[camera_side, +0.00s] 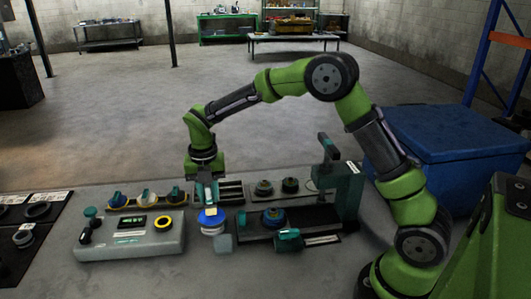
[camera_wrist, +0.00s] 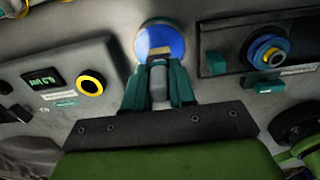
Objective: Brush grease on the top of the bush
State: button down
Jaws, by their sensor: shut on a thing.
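My gripper (camera_side: 208,192) points down over a blue-rimmed round pot (camera_side: 211,217) with a pale base. In the wrist view my gripper's teal fingers (camera_wrist: 158,88) are shut on a grey handle (camera_wrist: 158,80), which looks like the brush. The brush's far end is hidden or lost against the pot (camera_wrist: 165,38), so I cannot tell whether it touches. What looks like the bush (camera_side: 273,216), with blue rings and a metal centre, sits in the dark fixture to the right of the pot. It also shows at upper right in the wrist view (camera_wrist: 268,48).
A grey control box (camera_side: 130,236) with a display and yellow-ringed button stands left of the pot. A teal press-like upright (camera_side: 343,190) stands at the fixture's right end. Round parts lie behind the fixture. A blue bin (camera_side: 450,150) stands behind right.

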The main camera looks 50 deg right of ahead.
jog(key=shift+f, duration=0.6)
dwell(1.1)
jog(key=shift+r, duration=3.6)
